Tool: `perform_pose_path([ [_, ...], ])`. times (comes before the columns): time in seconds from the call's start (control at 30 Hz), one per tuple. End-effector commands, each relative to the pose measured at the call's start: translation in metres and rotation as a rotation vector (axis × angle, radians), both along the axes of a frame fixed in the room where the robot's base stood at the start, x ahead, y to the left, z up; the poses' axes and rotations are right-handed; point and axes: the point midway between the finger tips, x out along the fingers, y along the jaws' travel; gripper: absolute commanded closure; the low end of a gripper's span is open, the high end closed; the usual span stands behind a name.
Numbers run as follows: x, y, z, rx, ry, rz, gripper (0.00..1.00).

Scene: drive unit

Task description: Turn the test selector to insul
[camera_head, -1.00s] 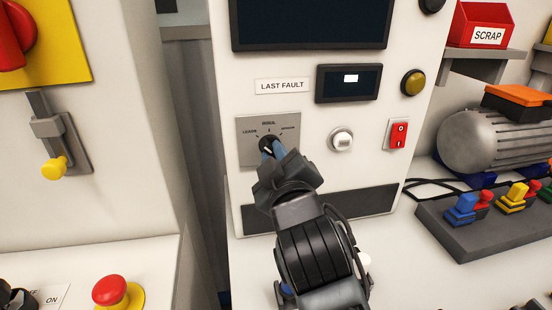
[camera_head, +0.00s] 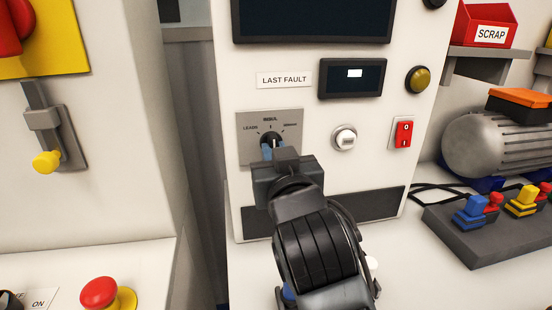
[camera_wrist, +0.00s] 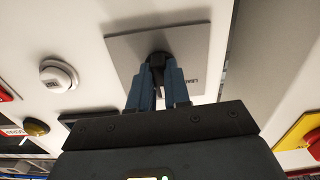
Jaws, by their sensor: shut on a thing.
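The test selector (camera_head: 270,137) is a dark round knob on a grey plate (camera_head: 290,117) on the white cabinet front. The plate reads LEADS on the left and INSUL at the top; the right label is too small to read surely. My gripper (camera_head: 272,151) comes from below, its blue fingers shut on the knob. The knob's pale mark looks about upright, in line with INSUL, though the fingers partly cover it. In the wrist view the fingers (camera_wrist: 157,80) hold both sides of the dark knob (camera_wrist: 158,58).
A white push button (camera_head: 345,138) and a red rocker switch (camera_head: 403,134) sit right of the plate. A small display (camera_head: 352,80) and an amber button (camera_head: 418,80) are above. A yellow-handled lever (camera_head: 47,160) is on the left cabinet.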

Motion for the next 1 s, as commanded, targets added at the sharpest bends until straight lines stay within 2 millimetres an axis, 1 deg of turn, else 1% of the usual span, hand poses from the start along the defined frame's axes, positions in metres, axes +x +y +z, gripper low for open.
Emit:
perform_pose_path([
  [0.2,-0.0001,0.0006,-0.001,0.039,0.013,0.001,1.0],
  [0.6,0.0,0.0005,-0.0008,0.045,0.015,0.0,1.0],
  [0.63,0.0,0.0005,-0.0008,0.045,0.015,0.0,0.82],
  [0.9,-0.0001,0.0003,-0.0003,0.044,0.014,0.0,0.57],
  [1.0,-0.0001,0.0003,-0.0002,0.044,0.014,0.0,0.57],
])
